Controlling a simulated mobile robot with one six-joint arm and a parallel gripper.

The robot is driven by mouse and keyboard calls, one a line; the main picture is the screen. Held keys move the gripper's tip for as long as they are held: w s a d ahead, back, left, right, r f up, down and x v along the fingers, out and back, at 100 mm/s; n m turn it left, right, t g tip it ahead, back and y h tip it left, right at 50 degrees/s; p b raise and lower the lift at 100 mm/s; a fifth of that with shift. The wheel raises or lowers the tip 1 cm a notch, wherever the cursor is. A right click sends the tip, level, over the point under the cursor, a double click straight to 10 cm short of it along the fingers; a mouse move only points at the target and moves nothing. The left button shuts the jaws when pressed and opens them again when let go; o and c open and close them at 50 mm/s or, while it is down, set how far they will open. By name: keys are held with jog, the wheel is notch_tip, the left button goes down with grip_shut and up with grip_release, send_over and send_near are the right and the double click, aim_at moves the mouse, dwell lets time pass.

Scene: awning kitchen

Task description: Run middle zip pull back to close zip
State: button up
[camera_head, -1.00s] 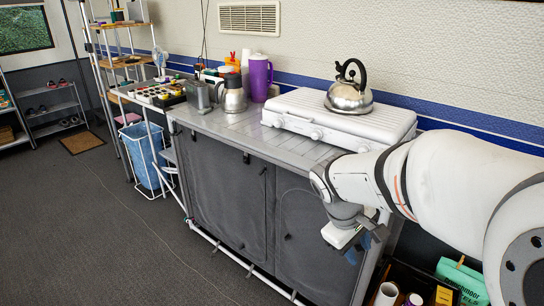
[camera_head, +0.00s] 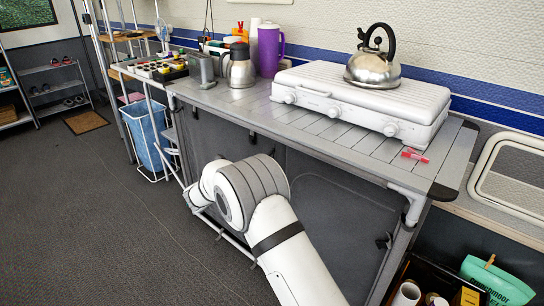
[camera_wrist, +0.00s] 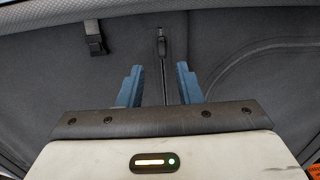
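The dark grey fabric front of the kitchen unit (camera_head: 335,205) hangs below the counter in the head view. In the wrist view a small dark zip pull (camera_wrist: 161,48) hangs near the top middle of the fabric (camera_wrist: 235,45), with a thin dark zip line running down from it. My gripper (camera_wrist: 159,75) is open, its two blue fingers standing either side of the zip line. Nothing shows held between them; whether the pull lies between the tips in depth I cannot tell. In the head view my arm hides the gripper and this pull.
A black strap buckle (camera_wrist: 95,40) hangs left of the pull. The counter (camera_head: 330,130) carries a white stove (camera_head: 340,95), a kettle (camera_head: 372,68), a purple jug (camera_head: 270,50) and a red clip (camera_head: 414,155). A blue bin (camera_head: 147,135) stands left; open floor lies in front.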

jog(key=b+x, duration=0.1)
jog(key=x, duration=0.6)
jog(key=shift+w+d+b, duration=0.2)
jog(key=shift+d+b, duration=0.1)
grip_shut()
